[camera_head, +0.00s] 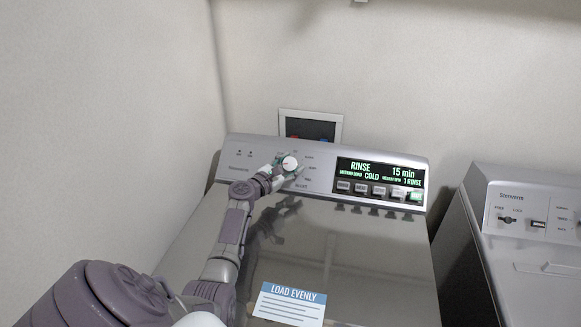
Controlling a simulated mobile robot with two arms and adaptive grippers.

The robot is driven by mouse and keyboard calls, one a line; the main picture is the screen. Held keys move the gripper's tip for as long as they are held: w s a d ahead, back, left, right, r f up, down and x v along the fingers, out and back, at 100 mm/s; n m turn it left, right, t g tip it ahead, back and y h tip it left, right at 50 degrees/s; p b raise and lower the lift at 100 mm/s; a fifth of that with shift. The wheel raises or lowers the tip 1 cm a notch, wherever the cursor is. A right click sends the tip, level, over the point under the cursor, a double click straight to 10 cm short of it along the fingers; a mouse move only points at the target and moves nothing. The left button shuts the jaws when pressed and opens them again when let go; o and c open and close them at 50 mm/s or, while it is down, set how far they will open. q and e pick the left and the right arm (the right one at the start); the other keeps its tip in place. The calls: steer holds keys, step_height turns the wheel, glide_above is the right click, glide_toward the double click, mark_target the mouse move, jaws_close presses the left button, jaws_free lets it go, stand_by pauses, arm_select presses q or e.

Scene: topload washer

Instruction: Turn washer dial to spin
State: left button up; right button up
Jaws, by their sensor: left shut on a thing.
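The washer's round white dial (290,162) is on the left half of the slanted control panel (264,150). My left gripper (288,165) has its fingers around the dial and is shut on it. The fingers hide part of the dial's edge and some of the marks around it. The green display (379,171) reads RINSE, 15 min, COLD and 1 RINSE. My right gripper does not show.
The closed washer lid (375,262) lies below the panel, with a LOAD EVENLY label (289,303) on it. Buttons (378,190) line the display's lower edge. A second machine (530,225) stands to the right. A wall box (311,115) is behind the panel.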

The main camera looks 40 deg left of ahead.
arm_select(q)
steer(key=shift+m+g+h+b, duration=0.9)
steer(key=shift+m+h+b, duration=0.4)
steer(key=shift+m+h, duration=1.15)
steer(key=shift+m, duration=0.35)
steer(key=o, duration=1.2)
steer(key=shift+d, duration=0.1)
steer(key=v, duration=1.2)
steer(key=shift+r, duration=0.15)
